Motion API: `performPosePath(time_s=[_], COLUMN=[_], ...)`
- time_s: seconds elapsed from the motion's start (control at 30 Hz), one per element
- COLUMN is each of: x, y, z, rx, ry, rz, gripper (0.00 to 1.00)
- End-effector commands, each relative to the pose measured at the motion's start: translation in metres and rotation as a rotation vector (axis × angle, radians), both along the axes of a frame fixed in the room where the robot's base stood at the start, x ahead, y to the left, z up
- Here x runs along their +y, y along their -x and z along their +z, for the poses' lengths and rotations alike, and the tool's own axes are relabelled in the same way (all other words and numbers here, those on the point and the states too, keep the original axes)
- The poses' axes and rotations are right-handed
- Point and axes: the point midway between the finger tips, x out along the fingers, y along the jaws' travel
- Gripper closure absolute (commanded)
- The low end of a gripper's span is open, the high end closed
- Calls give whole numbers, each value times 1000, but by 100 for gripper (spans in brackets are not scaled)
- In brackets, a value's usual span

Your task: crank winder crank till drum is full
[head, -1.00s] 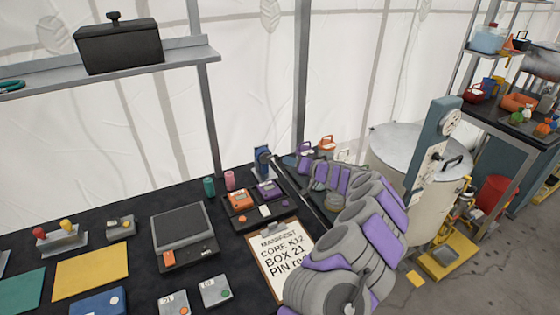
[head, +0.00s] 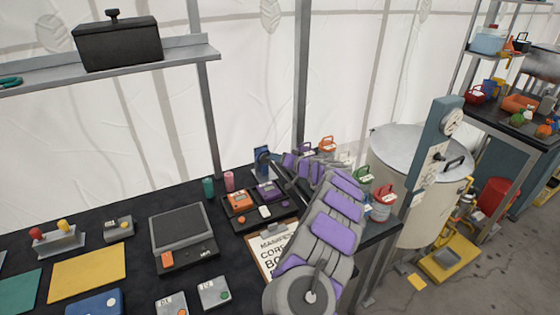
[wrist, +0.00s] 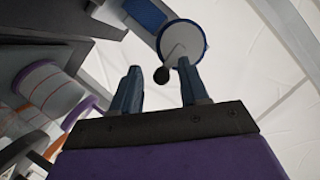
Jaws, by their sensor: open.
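The winder (head: 262,159) is a small blue upright unit at the back edge of the dark table in the head view. In the wrist view, a pale round disc with a blue rim (wrist: 190,42) carries a thin bent crank (wrist: 173,50) ending in a black knob (wrist: 161,75). My gripper (wrist: 160,84) is open; its two blue-grey fingers stand either side of the knob in the picture. I see no clear contact, and depth is hard to judge. In the head view my gripper is beside the winder, partly hidden by my arm. How full the drum is cannot be told.
My arm crosses the clipboard (head: 262,252). Orange and purple boxes (head: 240,201) sit left of it. Teal and pink cylinders (head: 208,187) stand near the winder. Red and green handled items (head: 384,194) stand at the table's right end. A large pale tank (head: 400,160) stands beyond.

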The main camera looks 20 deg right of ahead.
Motion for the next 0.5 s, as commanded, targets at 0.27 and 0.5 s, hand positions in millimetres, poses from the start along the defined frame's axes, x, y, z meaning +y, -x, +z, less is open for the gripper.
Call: performPosePath(time_s=[0.27, 0.5], x=[0, -1], y=[0, 0], z=[0, 0], rx=[0, 0], ry=[1, 1], rz=[0, -1], gripper=[71, 94])
